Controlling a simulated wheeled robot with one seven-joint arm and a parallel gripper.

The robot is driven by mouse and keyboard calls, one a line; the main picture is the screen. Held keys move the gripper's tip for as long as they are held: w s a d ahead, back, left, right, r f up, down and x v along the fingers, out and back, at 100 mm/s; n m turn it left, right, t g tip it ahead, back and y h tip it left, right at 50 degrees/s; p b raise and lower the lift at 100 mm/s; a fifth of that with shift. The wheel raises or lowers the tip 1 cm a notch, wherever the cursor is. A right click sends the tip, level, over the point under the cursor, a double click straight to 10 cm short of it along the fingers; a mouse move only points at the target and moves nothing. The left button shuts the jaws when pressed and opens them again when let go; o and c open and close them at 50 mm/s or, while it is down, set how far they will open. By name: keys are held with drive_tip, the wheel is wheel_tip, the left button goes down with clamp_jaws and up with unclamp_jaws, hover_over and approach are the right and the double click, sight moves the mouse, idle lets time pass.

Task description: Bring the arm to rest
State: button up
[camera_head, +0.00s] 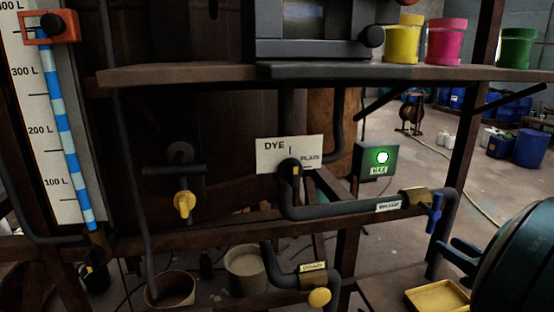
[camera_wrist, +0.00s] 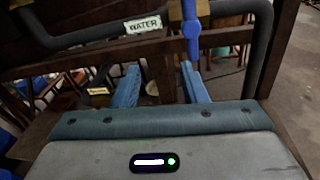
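My gripper (camera_head: 447,256) is at the lower right in the head view, beside the water pipe. In the wrist view its two blue fingers stand apart with an empty gap between them (camera_wrist: 160,70). The blue water valve handle (camera_head: 434,214) hangs at the end of the pipe labelled WATER, just beyond the fingertips. In the wrist view the handle (camera_wrist: 190,35) shows past the right fingertip; I cannot tell whether they touch. Most of my arm is out of view.
A yellow tray (camera_head: 438,297) lies below my gripper. A wooden shelf (camera_head: 190,74) with yellow, pink and green tubs crosses above. A dye/plain selector (camera_head: 290,168), a drain valve (camera_head: 319,297) and a green-lit box (camera_head: 376,160) stand left. Open floor lies behind.

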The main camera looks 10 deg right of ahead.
drive_tip(key=w+a+f+n+g+y, duration=0.25)
drive_tip(key=a+n+g+y, duration=0.35)
drive_tip(key=a, duration=0.6)
drive_tip(key=s+a+f+n+g+h, duration=0.3)
drive_tip(key=a+n, duration=0.4)
drive_tip(key=n, duration=0.7)
drive_tip(key=s+a+f+n+g+h, duration=0.4)
drive_tip(key=s+a+n+h, duration=0.2)
drive_tip(key=n, duration=0.9)
drive_tip(key=shift+s+a+f+g+h, duration=0.35)
drive_tip(key=shift+s+a, duration=0.2)
drive_tip(key=shift+a, duration=0.6)
